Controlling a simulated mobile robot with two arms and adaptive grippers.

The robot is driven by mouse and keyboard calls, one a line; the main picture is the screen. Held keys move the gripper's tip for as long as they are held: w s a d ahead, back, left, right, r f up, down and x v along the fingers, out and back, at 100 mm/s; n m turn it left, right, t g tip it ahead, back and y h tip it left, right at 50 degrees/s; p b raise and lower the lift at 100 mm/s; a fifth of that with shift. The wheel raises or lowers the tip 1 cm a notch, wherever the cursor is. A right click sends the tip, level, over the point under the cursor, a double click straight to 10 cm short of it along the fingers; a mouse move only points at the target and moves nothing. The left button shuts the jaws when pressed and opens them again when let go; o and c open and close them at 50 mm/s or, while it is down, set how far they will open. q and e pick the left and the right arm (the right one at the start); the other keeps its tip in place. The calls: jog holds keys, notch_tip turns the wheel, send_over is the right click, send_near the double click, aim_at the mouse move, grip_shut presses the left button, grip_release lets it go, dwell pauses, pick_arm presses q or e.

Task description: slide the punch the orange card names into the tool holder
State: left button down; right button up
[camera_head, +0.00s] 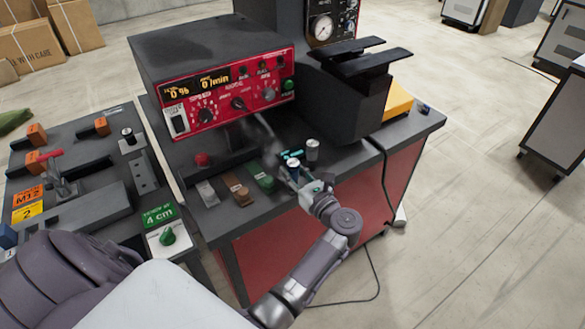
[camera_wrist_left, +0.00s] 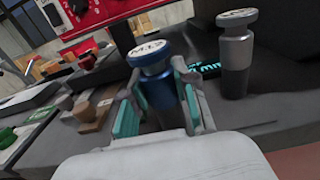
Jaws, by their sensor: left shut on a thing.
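The orange card (camera_head: 27,196) on the left bench reads M12. My left gripper (camera_head: 291,172) is at the front of the feeder bench, its fingers shut around a blue punch (camera_head: 293,162). In the left wrist view the punch (camera_wrist_left: 157,88) stands roughly upright between the gripper's teal pads (camera_wrist_left: 160,105), and its round head reads M12. Its lower end is hidden, so I cannot tell whether it touches the bench. A grey punch (camera_head: 312,149) stands just behind, and to the right in the wrist view (camera_wrist_left: 237,60). I cannot identify the tool holder with certainty. My right gripper is not in view.
The red control box (camera_head: 230,90) stands behind, with a black unit (camera_head: 345,95) to its right. Grey, brown and green blocks (camera_head: 264,183) line the bench front left of the gripper. The left bench carries a red-handled clamp (camera_head: 55,170) and a green 4 cm card (camera_head: 158,216).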

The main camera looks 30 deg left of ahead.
aim_at(297, 168)
jog(key=shift+a, duration=0.35)
jog(key=shift+d, duration=0.1)
pick_arm(q)
jog(key=shift+r, duration=0.55)
jog(key=shift+r+p, duration=0.55)
jog(key=shift+r, duration=0.4)
pick_arm(e)
jog(key=shift+d+r, duration=0.25)
jog(key=shift+r, duration=0.3)
pick_arm(q)
jog(key=shift+a, duration=0.1)
